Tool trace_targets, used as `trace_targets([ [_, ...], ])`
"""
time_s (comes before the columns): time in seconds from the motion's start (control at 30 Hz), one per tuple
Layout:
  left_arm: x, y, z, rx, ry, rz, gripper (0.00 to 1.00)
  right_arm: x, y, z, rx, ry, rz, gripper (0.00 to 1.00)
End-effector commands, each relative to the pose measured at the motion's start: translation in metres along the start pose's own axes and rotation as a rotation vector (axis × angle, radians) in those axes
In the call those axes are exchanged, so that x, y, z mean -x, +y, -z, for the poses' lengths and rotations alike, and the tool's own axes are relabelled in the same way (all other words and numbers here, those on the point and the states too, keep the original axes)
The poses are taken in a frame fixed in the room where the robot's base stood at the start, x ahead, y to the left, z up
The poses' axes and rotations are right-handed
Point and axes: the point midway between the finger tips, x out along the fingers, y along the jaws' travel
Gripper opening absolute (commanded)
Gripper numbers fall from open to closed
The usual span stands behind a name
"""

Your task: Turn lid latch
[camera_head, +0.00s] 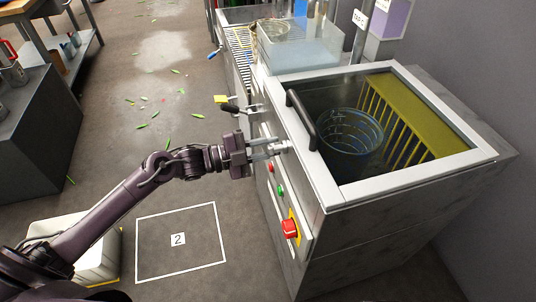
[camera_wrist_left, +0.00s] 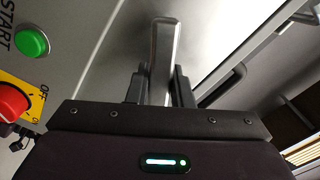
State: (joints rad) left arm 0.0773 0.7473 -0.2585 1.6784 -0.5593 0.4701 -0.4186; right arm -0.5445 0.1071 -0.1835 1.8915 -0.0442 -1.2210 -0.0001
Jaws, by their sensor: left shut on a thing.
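The lid (camera_head: 350,193) of the grey machine is a pale frame with a clear pane, and it lies closed. A dark bar handle (camera_head: 303,120) is on its left edge. The lid latch (camera_head: 277,146) is a small silver lever on the front face below that edge. My left gripper (camera_head: 268,150) is shut on the latch. In the left wrist view the silver latch lever (camera_wrist_left: 164,50) stands upright between the two dark fingers of the gripper (camera_wrist_left: 160,88). My right gripper is not in view.
A red knob (camera_head: 290,228) on a yellow plate and a green button (camera_head: 281,190) are on the front panel near the gripper. A round wire basket (camera_head: 350,137) shows under the lid. Cut leaves litter the floor (camera_head: 165,60) at the left.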

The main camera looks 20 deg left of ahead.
Motion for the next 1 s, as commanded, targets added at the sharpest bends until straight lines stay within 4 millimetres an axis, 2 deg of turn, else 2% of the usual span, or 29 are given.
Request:
trace_targets([
  [0.3,0.0,-0.003,-0.001,-0.288,0.002,-0.002,0.0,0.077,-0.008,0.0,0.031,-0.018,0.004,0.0],
  [0.4,0.0,-0.005,0.0,-0.362,0.002,-0.002,0.0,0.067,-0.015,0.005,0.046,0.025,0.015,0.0],
  [0.63,0.0,-0.009,0.002,-0.491,0.001,-0.002,0.0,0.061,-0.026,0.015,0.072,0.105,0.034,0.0],
  [1.0,0.0,-0.011,0.004,-0.569,0.001,-0.002,0.0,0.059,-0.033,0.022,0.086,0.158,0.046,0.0],
])
